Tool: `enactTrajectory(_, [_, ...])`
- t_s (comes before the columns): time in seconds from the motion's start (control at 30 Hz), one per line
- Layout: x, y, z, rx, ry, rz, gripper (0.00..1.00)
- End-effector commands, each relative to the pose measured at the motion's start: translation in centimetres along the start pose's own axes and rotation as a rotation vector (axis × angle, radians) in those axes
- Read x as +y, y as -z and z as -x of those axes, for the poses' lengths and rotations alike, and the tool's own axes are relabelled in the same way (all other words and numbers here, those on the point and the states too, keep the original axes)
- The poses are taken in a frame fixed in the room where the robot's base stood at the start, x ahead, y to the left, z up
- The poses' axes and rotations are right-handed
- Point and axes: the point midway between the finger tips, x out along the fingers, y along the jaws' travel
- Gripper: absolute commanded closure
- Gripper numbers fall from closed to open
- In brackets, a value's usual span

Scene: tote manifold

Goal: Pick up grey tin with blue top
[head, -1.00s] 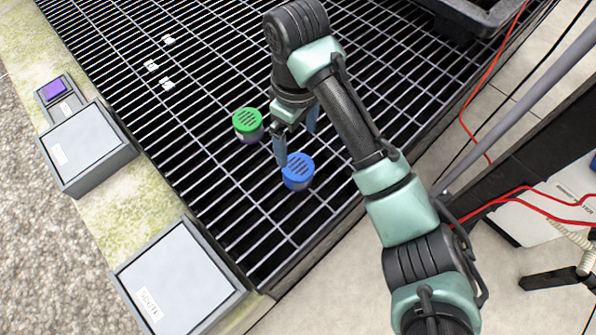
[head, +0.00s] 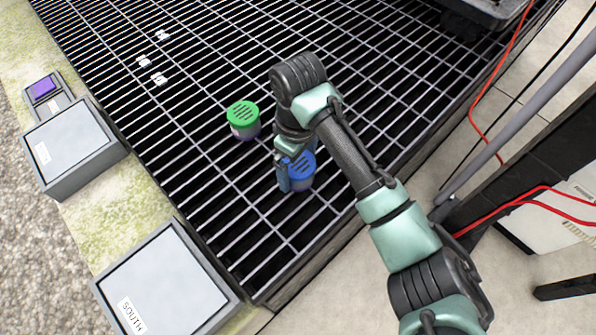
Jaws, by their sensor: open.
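The grey tin with the blue top (head: 302,168) stands upright on the dark metal grating, partly hidden by my gripper. My gripper (head: 291,177) points down at it, open. One blue-grey finger shows at the left side of the tin; the other finger is hidden behind the tin or the wrist. I cannot tell whether the fingers touch it. A similar tin with a green top (head: 243,119) stands a little to the upper left, apart from my gripper.
The grating (head: 215,60) is mostly clear. Several small white pieces (head: 152,61) lie at its upper left. Grey boxes (head: 168,283) (head: 70,150) line the left ledge. A black tray (head: 490,12) sits at the top right, with red cables (head: 478,110) beyond the grating's right edge.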

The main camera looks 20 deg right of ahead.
Motion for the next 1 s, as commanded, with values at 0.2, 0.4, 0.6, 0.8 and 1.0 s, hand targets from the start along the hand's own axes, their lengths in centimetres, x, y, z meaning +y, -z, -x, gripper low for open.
enactTrajectory(0.2, [0.0, 0.0, 0.1, 0.001, 0.0, -0.001, 0.05])
enactTrajectory(0.4, [0.0, 0.0, 0.1, 0.001, 0.0, 0.0, 0.41])
enactTrajectory(0.6, [0.0, 0.0, 0.1, 0.001, 0.0, 0.0, 0.75])
enactTrajectory(0.8, [0.0, 0.0, 0.2, 0.002, -0.001, 0.0, 0.76])
enactTrajectory(1.0, [0.0, 0.1, 2.8, 0.003, -0.001, 0.0, 0.76])
